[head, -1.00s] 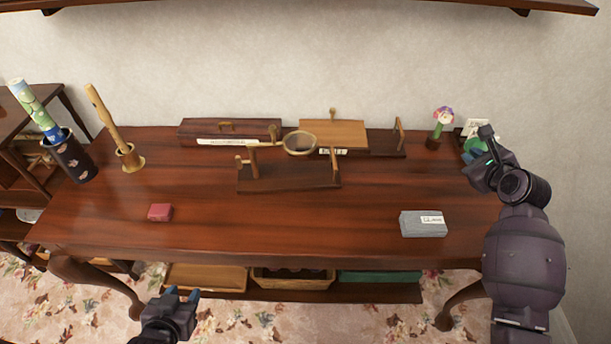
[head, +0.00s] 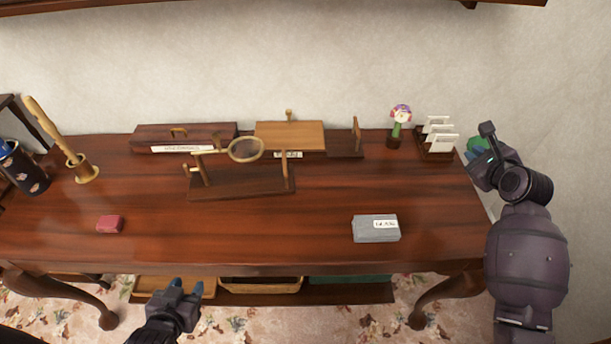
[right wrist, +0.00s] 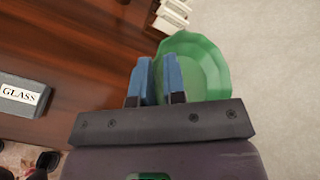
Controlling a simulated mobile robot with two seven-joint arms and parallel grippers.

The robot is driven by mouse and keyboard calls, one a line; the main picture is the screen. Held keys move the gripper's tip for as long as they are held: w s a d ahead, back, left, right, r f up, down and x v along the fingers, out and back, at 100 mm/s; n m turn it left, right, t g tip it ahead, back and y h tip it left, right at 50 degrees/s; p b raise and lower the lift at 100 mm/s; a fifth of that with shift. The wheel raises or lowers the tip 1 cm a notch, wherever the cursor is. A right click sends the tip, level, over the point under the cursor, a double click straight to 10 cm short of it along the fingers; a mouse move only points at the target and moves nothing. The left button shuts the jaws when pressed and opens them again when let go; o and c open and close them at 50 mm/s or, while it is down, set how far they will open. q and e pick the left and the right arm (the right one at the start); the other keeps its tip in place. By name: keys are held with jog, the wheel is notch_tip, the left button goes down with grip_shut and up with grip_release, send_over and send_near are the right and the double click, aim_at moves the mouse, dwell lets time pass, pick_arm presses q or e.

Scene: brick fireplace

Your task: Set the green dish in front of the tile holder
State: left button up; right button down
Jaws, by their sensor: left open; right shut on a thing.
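The green dish (head: 476,145) is held by my right gripper (head: 477,159), past the table's right end in the head view. In the right wrist view the dish (right wrist: 205,65) is a wavy-rimmed green bowl, with the blue fingers (right wrist: 154,80) closed at its left side. The tile holder (head: 436,146), a dark rack with several white tiles, stands at the table's back right corner, just left of the dish. Its tiles (right wrist: 173,14) show at the top of the right wrist view. My left gripper (head: 187,291) is open and empty in front of the table's front edge.
A flower in a dark pot (head: 394,140) stands left of the tile holder. A grey box labelled GLASS (head: 372,231) lies near the front right. A wooden stand with a strainer (head: 240,183) and a red block (head: 110,224) are further left. The tabletop before the tile holder is clear.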

jog(key=shift+d, duration=0.15)
jog(key=b, duration=0.3)
send_over(441, 214)
notch_tip(441, 214, down, 16)
jog(key=shift+w+f, duration=0.1)
jog(key=shift+w, duration=0.05)
jog(key=shift+f+b, duration=0.3)
jog(key=shift+f, duration=1.55)
jog(key=c, duration=1.6)
grip_release()
jog(key=shift+f, duration=0.15)
jog(key=shift+o, duration=0.7)
